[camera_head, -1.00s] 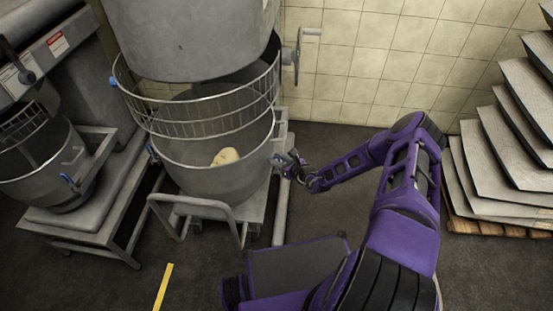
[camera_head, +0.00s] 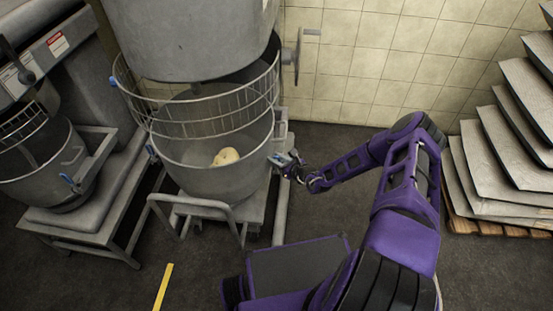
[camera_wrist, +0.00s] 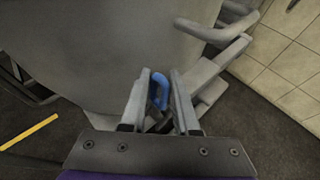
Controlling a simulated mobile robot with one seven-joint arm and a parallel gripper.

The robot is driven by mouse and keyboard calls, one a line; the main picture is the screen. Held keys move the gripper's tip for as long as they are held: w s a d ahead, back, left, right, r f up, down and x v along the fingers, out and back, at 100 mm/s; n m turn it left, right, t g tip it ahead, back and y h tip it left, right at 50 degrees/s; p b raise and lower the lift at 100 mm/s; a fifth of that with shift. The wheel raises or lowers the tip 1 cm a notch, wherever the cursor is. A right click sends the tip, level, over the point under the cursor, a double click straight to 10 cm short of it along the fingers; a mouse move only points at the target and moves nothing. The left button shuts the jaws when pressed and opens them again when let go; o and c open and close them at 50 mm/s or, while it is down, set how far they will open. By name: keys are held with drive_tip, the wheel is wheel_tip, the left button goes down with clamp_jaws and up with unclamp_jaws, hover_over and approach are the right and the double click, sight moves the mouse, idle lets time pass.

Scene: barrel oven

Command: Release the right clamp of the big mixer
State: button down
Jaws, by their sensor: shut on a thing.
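The big mixer's bowl (camera_head: 210,178) stands in the middle left of the head view, with a piece of pale dough (camera_head: 225,157) in it. The right clamp (camera_wrist: 159,91) has a blue handle and sits at the bowl's right side. My gripper (camera_head: 289,165) is at that side of the bowl in the head view. In the wrist view my gripper (camera_wrist: 160,90) has the blue handle between its two fingers and is shut on it. The clamp's lower part is hard to make out between the fingers.
The mixer's wire guard (camera_head: 205,115) rings the bowl's top. A smaller mixer bowl (camera_head: 45,165) stands at the left. A tiled wall (camera_head: 370,60) is behind. Dark floor is free between mixer and trays.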

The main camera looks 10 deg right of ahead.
drive_tip(key=s+a+f+n+t+y+b, duration=0.2)
drive_tip(key=s+f+n+t+y+b, duration=0.1)
drive_tip(key=s+n+t, duration=0.4)
drive_tip(key=shift+a+f+n+t+y, duration=0.2)
drive_tip(key=shift+f+n+t+y, duration=0.45)
drive_tip(key=shift+n, duration=0.15)
idle(0.4)
drive_tip(key=shift+d+y, duration=0.1)
drive_tip(key=shift+y, duration=0.15)
drive_tip(key=c, duration=0.7)
unclamp_jaws()
drive_tip(key=shift+o, duration=0.2)
wheel_tip(320, 180, up, 10)
drive_tip(key=p, duration=0.3)
